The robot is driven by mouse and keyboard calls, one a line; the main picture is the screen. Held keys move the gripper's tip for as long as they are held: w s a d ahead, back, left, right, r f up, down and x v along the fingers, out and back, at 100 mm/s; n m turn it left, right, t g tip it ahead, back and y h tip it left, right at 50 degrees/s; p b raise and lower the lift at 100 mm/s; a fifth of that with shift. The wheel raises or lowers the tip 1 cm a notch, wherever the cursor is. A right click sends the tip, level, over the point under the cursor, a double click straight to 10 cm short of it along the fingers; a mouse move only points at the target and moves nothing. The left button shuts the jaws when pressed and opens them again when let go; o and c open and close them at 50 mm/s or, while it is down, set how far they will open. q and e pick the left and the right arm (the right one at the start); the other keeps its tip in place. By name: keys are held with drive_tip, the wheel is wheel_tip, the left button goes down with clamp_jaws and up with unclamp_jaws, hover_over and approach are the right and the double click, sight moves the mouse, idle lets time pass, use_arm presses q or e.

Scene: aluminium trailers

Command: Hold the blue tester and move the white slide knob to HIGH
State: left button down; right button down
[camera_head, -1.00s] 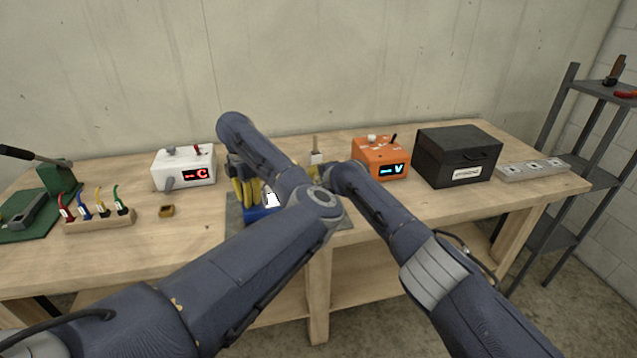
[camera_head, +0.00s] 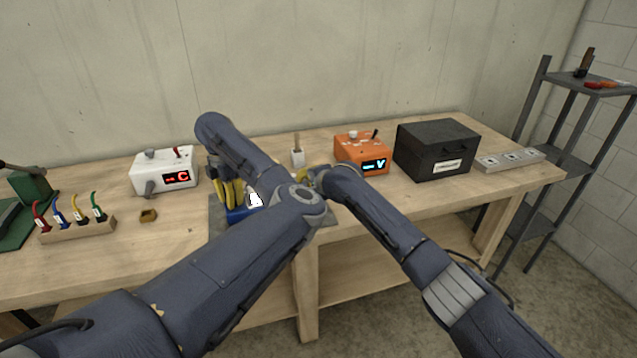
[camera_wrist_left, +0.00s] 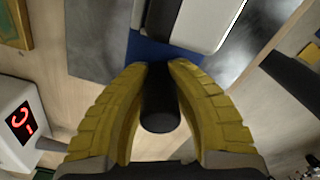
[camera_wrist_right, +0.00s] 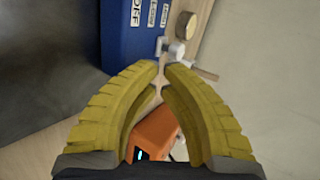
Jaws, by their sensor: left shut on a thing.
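The blue tester (camera_head: 238,214) is on the grey mat on the bench, partly hidden by my left arm in the head view. My left gripper (camera_wrist_left: 160,70) is shut on the tester's black cylindrical handle (camera_wrist_left: 160,108), with a yellow finger on each side. The tester's blue side (camera_wrist_right: 128,35) shows in the right wrist view with small white labels; one reads OFF, the others are too small to read surely. The white slide knob (camera_wrist_right: 174,50) is just beyond my right gripper's fingertips (camera_wrist_right: 162,67). Those tips are close together; contact with the knob is unclear.
A white box with a red display (camera_head: 165,172) stands left of the tester. An orange meter (camera_head: 350,148) and a black case (camera_head: 436,152) stand to the right. A cable rack (camera_head: 78,229) is at far left.

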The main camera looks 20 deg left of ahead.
drive_tip(key=v, duration=0.9)
idle(0.3)
use_arm(q)
drive_tip(key=c, duration=1.3)
unclamp_jaws()
drive_tip(key=shift+o, duration=0.2)
